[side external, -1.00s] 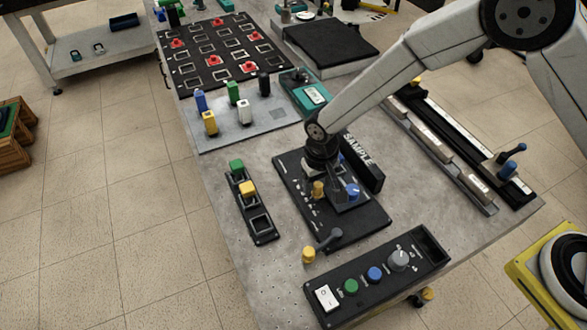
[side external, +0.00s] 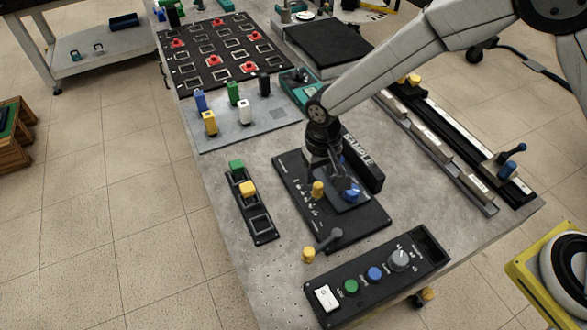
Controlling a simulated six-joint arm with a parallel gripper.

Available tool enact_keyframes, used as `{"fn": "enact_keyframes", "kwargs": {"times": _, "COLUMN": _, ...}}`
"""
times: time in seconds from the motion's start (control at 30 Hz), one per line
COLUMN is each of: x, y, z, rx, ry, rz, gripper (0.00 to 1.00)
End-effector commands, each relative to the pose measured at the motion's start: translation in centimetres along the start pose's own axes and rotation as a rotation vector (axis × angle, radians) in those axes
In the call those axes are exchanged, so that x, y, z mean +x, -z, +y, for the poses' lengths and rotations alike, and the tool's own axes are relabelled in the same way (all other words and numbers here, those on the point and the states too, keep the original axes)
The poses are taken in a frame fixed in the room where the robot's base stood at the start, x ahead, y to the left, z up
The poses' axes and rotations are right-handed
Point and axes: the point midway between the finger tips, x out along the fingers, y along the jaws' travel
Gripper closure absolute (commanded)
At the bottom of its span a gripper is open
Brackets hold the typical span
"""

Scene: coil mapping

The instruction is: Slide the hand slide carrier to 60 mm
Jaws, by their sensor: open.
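My gripper (side external: 340,183) points down over the black base plate (side external: 372,226) in the middle of the bench. Its jaws are open, close beside a blue knob (side external: 351,194); I cannot tell whether they touch it. The knob stands on a dark raised plate on the base. A yellow post (side external: 318,189) stands to the left of the gripper, by small white marks. A second blue-knobbed handle (side external: 514,151) stands on the long black rail (side external: 470,143) at the right. No label shows which of these is the hand slide carrier, and the scale is unreadable.
A crank with a yellow knob (side external: 308,254) sticks out at the base's front. A black control panel (side external: 330,277) lies nearer. The SAMPLE block (side external: 364,165) stands behind right. A black rack (side external: 260,226) lies left, with clear bench between.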

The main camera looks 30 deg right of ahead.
Motion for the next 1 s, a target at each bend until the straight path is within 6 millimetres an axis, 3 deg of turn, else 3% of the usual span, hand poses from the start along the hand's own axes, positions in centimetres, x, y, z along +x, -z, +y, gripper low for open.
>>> {"fn": "enact_keyframes", "kwargs": {"times": 0.5, "x": -2.7, "y": 0.0, "z": 0.0, "rx": 0.0, "ry": 0.0, "rz": 0.001, "gripper": 0.38}}
{"fn": "enact_keyframes", "kwargs": {"times": 1.0, "x": -3.1, "y": -0.1, "z": 0.5, "rx": 0.002, "ry": 0.002, "rz": 0.004, "gripper": 0.38}}
